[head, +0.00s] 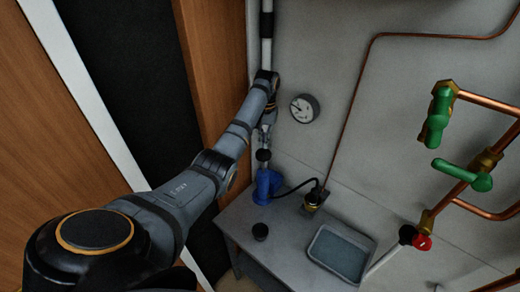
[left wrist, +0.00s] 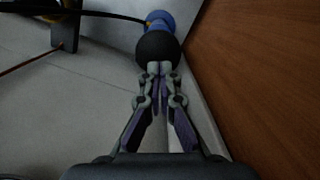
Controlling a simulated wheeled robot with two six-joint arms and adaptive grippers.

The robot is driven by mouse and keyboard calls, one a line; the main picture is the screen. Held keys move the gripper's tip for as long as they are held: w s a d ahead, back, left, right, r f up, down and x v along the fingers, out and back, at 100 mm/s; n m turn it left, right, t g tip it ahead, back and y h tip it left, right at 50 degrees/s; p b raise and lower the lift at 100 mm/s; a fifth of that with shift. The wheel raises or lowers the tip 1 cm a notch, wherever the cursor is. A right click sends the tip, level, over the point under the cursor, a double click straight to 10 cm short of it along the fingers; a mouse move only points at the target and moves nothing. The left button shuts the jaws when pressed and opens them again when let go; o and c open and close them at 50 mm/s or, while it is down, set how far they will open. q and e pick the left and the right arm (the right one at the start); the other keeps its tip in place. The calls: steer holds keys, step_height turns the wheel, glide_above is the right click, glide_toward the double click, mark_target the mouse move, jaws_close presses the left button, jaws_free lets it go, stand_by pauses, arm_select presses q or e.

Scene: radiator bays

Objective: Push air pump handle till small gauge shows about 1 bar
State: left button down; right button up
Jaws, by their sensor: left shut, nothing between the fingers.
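The blue air pump (head: 266,185) stands on the grey bench against the wall, with a round black handle knob (head: 263,155) on top. My left gripper (head: 264,141) is shut and empty, pointing down just above the knob. In the left wrist view the shut fingertips (left wrist: 158,68) overlap the near edge of the black knob (left wrist: 157,47); whether they touch it I cannot tell. The pump's blue body (left wrist: 158,17) shows behind the knob. A small white round gauge (head: 304,108) is on the wall to the right; its reading is too small to tell. My right gripper is out of view.
A black hose (head: 295,187) runs from the pump to a brass fitting (head: 313,200). Copper pipes with green valve handles (head: 438,115) are at the right. A wooden panel (left wrist: 260,80) stands close beside my left gripper.

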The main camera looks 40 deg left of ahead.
arm_select(q)
steer(key=shift+s+f, duration=0.1)
steer(key=shift+f, duration=0.35)
steer(key=shift+d, duration=0.1)
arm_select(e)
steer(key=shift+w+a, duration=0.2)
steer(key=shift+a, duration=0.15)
arm_select(q)
steer(key=shift+d, duration=0.1)
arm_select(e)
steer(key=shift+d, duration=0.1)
